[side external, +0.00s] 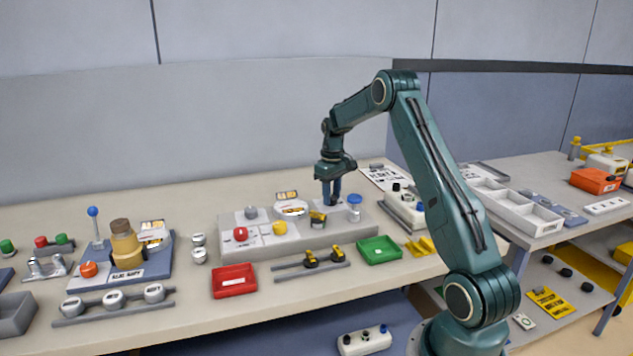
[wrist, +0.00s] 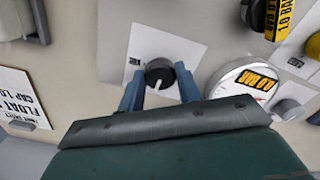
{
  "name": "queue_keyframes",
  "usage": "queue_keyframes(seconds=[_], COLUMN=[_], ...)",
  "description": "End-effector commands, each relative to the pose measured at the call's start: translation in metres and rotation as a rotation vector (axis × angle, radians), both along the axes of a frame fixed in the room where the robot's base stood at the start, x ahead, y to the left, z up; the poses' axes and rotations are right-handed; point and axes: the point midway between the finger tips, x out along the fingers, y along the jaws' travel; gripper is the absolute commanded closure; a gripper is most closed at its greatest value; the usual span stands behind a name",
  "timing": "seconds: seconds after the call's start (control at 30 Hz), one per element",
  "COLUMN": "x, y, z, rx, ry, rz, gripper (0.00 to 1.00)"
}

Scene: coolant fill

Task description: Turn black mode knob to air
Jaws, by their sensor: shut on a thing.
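The black mode knob (wrist: 160,70) shows in the wrist view on a pale square plate (wrist: 150,45). A short white pointer line on the knob runs toward the lower side of the picture. Small dark lettering stands on the plate to the knob's left, too small to read. My gripper (wrist: 158,88) has its two blue fingers on either side of the knob, shut on it. In the side external view my gripper (side external: 331,197) points straight down onto the right part of the grey panel (side external: 310,243); its fingers hide the knob there.
A white gauge (wrist: 243,88) with a yellow label sits right of the knob. A blue-topped fitting (side external: 354,205) stands just right of my gripper. Red (side external: 240,233) and yellow (side external: 279,228) knobs are on the panel's left. Red (side external: 234,281) and green (side external: 380,250) trays lie in front.

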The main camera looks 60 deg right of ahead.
Motion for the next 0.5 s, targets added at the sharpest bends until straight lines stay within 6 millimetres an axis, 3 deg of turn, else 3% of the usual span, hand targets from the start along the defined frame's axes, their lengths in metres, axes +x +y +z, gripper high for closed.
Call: queue_keyframes(seconds=[0.5], x=[0.0019], y=[-0.0012], z=[0.001], rx=[-0.006], ry=[-0.006], rz=[0.075], gripper=[0.89])
